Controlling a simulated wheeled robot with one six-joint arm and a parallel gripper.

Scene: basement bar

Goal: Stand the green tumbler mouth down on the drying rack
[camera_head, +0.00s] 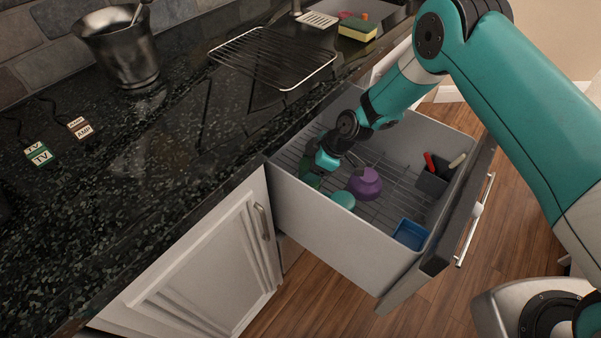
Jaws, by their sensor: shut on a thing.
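My gripper (319,171) reaches down into the open drawer at its left side. It is shut on a dark green thing (311,180), which looks like the green tumbler. Only a small part of it shows beside the drawer's near left wall, so I cannot tell which way its mouth faces or whether it touches the drawer floor. The wire drying rack (272,58) lies on the dark counter at the back, with nothing on it.
The drawer (340,242) has a wire floor. A purple cup (365,187), teal item (343,200), blue dish (410,234) and dark holder (431,181) sit inside. A metal bucket (119,50), tags (40,154) and a sponge (357,29) are on the counter (150,190).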

